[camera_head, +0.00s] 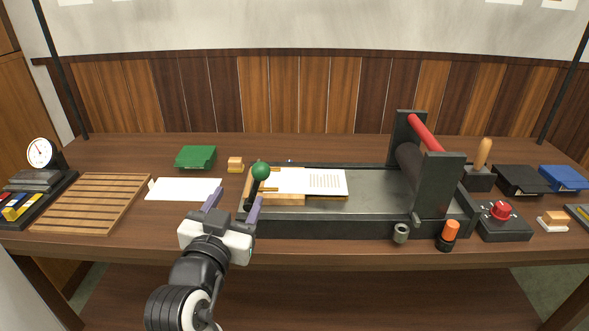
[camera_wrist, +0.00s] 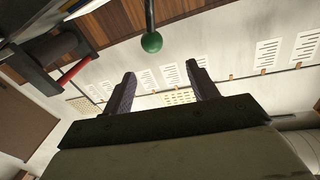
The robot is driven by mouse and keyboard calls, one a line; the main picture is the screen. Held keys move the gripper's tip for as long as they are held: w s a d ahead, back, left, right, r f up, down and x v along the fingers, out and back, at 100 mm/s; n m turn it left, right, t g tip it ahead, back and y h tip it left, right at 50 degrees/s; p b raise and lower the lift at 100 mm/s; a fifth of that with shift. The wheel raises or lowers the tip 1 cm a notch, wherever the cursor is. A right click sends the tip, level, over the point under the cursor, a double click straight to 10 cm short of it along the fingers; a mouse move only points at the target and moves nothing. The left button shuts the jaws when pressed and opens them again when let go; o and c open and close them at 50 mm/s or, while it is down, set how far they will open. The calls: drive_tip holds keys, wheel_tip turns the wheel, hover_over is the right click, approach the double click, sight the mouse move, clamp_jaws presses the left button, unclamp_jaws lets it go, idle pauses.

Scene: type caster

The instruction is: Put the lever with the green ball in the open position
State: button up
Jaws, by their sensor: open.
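The green ball (camera_head: 261,171) is the end of a lever at the left end of the grey press bed (camera_head: 375,200). In the wrist view the green ball (camera_wrist: 152,42) hangs on a dark rod (camera_wrist: 149,14), just beyond and between my fingertips. My gripper (camera_head: 234,200) is open and empty, in front of the bed's left end, with the ball a little beyond it. The fingers also show in the wrist view (camera_wrist: 162,80), apart and not touching the ball. The lever's base is partly hidden in the head view.
A wooden block with white paper (camera_head: 320,181) lies on the bed, right beside the ball. The press has a red roller handle (camera_head: 425,132). White sheets (camera_head: 183,189), a slatted wooden rack (camera_head: 92,203) and a green box (camera_head: 195,156) stand to the left.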

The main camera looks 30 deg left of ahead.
sight(262, 166)
drive_tip(key=shift+h, duration=0.3)
drive_tip(key=p+x, duration=0.1)
drive_tip(key=x, duration=0.3)
drive_tip(key=p+x, duration=0.1)
drive_tip(key=x, duration=0.3)
drive_tip(key=p+x, duration=0.1)
drive_tip(key=x, duration=0.3)
drive_tip(key=shift+w+d+f+p, duration=0.25)
drive_tip(key=shift+d+f+p, duration=0.05)
drive_tip(key=shift+d, duration=0.05)
drive_tip(key=shift+x, duration=0.75)
drive_tip(key=shift+f, duration=0.1)
drive_tip(key=shift+c, duration=0.2)
clamp_jaws()
drive_tip(key=shift+a, duration=0.1)
